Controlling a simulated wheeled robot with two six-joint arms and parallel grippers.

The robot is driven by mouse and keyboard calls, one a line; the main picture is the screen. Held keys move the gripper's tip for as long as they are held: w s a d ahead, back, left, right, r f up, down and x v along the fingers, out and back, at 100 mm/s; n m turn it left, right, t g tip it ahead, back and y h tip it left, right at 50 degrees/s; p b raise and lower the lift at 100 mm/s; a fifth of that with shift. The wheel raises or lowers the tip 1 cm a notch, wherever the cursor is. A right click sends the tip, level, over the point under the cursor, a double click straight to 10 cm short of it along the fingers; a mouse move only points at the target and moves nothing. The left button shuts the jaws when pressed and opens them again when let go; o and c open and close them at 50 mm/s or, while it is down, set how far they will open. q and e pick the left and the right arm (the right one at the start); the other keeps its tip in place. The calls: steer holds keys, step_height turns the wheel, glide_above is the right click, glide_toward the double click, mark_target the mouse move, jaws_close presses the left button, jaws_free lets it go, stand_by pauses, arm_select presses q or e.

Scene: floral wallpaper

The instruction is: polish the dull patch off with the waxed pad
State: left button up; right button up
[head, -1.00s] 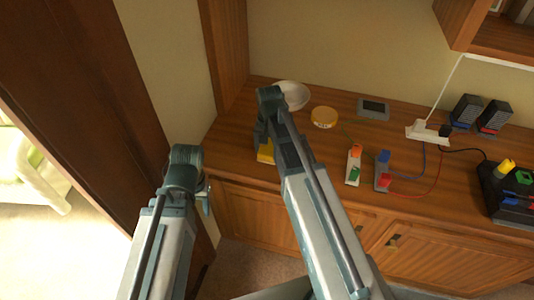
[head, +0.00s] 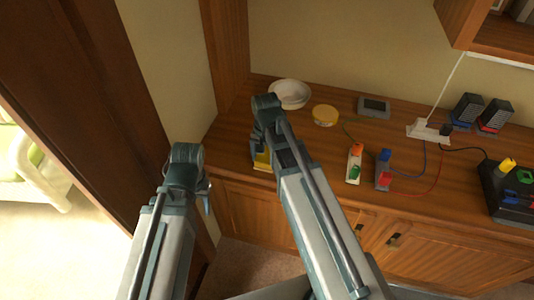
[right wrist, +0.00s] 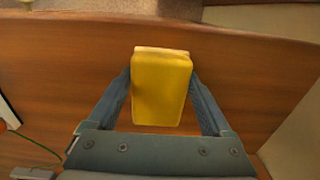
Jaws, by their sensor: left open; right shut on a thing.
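My right gripper (right wrist: 161,95) is shut on the yellow pad (right wrist: 161,88), one finger at each side. In the right wrist view the pad is over the brown wood top. In the head view the pad (head: 262,161) shows under my right gripper (head: 262,152), near the left front of the wooden counter (head: 300,140). I cannot tell whether it touches the wood. My left gripper (head: 207,196) is open, left of the counter's front edge and mostly hidden by its arm. I cannot make out a dull patch in either view.
A white bowl (head: 290,93) and a round yellow tin (head: 325,115) stand behind the pad. A wooden side panel (head: 225,50) is at left.

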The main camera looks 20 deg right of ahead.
steer(key=shift+r, duration=0.1)
step_height(320, 180, up, 6)
steer(key=p, duration=0.6)
stand_by(0.3)
step_height(320, 180, up, 3)
steer(key=p, duration=0.3)
stand_by(0.5)
